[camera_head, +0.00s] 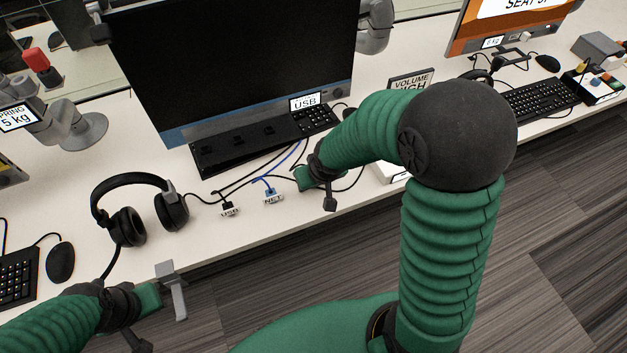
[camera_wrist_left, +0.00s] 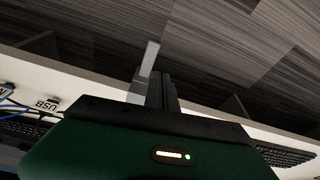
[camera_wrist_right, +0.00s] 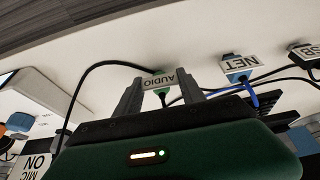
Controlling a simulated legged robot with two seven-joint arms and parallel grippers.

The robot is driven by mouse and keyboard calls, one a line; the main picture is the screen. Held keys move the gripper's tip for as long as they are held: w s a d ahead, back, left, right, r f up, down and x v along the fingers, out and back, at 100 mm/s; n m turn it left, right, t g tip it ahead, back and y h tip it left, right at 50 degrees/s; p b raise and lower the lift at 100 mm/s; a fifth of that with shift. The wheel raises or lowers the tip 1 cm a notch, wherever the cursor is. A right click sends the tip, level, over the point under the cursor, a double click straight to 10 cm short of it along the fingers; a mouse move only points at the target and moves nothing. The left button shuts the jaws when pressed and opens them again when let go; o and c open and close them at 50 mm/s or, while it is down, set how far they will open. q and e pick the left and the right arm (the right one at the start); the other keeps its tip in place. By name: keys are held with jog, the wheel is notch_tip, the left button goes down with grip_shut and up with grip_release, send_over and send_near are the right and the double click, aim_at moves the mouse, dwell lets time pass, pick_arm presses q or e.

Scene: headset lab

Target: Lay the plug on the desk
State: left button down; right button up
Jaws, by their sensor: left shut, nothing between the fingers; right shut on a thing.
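A plug with a grey AUDIO tag and a green part (camera_wrist_right: 160,82) sits between the fingers of my right gripper (camera_wrist_right: 159,90) in the right wrist view. A black cable runs from it. The gripper is shut on it, low over the desk's front strip (camera_head: 205,240); I cannot tell whether the plug touches the desk. In the head view my right wrist hides the plug. My left gripper (camera_head: 171,290) is shut and empty in front of the desk's edge; it also shows in the left wrist view (camera_wrist_left: 146,75).
A USB plug (camera_head: 230,209) and a blue NET plug (camera_head: 272,197) lie on the desk left of my right gripper. A black headset (camera_head: 138,215) stands further left. A monitor (camera_head: 235,65) and keyboard (camera_head: 240,150) are behind. Bare desk lies in front of the plugs.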

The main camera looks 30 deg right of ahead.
jog(key=o, duration=1.4)
jog(key=shift+r, duration=0.1)
jog(key=p+v, duration=0.4)
jog(key=v, duration=0.3)
jog(key=w+p+v, duration=0.1)
jog(key=p+v, duration=0.3)
jog(key=v, duration=0.3)
jog(key=w+p+v, duration=0.1)
jog(key=p+v, duration=0.2)
jog(key=v, duration=0.5)
jog(key=shift+d+r+p, duration=0.15)
jog(key=shift+r+p, duration=0.25)
jog(key=shift+r, duration=0.1)
jog(key=shift+n+g+y, duration=0.3)
jog(key=shift+n+g, duration=0.4)
jog(key=shift+g, duration=0.2)
jog(key=s+a+f, duration=0.1)
jog(key=f, duration=0.1)
jog(key=s+a+f+p, duration=0.1)
jog(key=s+a+f, duration=0.2)
jog(key=f, duration=0.1)
jog(key=shift+s+a+f, duration=0.15)
jog(key=shift+s+f, duration=0.15)
jog(key=shift+s, duration=0.05)
